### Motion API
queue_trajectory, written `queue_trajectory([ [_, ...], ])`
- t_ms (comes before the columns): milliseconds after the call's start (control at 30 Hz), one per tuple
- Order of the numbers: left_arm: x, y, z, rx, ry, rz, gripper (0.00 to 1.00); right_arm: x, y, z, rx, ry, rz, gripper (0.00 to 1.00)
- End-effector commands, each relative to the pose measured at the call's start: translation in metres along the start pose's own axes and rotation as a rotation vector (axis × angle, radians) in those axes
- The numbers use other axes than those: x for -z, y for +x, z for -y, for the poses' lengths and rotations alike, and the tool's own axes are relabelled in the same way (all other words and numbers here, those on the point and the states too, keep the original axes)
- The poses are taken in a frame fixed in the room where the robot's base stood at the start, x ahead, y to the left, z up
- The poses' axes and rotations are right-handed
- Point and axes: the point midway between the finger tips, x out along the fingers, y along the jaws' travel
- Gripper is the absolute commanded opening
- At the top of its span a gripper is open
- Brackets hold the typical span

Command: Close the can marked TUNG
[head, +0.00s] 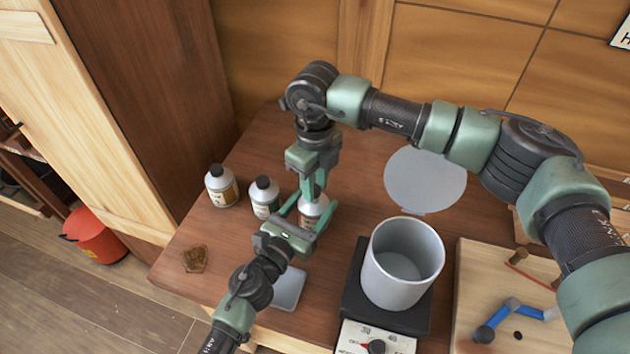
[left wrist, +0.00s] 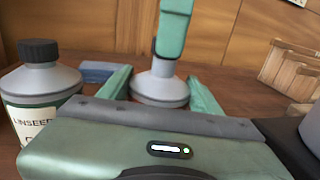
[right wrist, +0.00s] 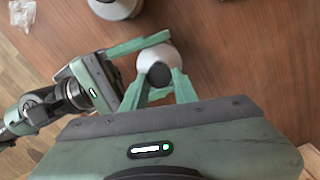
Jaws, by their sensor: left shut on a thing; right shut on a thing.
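My right gripper (head: 316,192) comes down from above, shut on a dark cap (right wrist: 159,75) over the can's top. The can's shoulders show in the left wrist view (left wrist: 160,88), with a green finger of my right gripper above. Whether the cap is seated is hidden by the fingers.
A can marked LINSEED (left wrist: 35,95), dark-capped, stands close left; another capped can (head: 221,186) is farther left. A wooden board (head: 480,270) lies far right.

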Motion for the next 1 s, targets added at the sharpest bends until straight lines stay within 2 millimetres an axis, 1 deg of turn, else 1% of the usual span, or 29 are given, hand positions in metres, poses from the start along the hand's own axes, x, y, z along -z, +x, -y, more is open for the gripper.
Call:
queue_trajectory([
  [367, 0.0, 0.0, 0.0, -0.001, 0.0, 0.0, 0.0, 0.0, 0.001, 0.0, 0.0, 0.0, -0.001, 0.0],
  [1000, 0.0, 0.0, 0.0, 0.0, 0.0, 0.001, 0.0, 0.001, 0.015, -0.001, -0.002, 0.0, -0.004, 0.0],
])
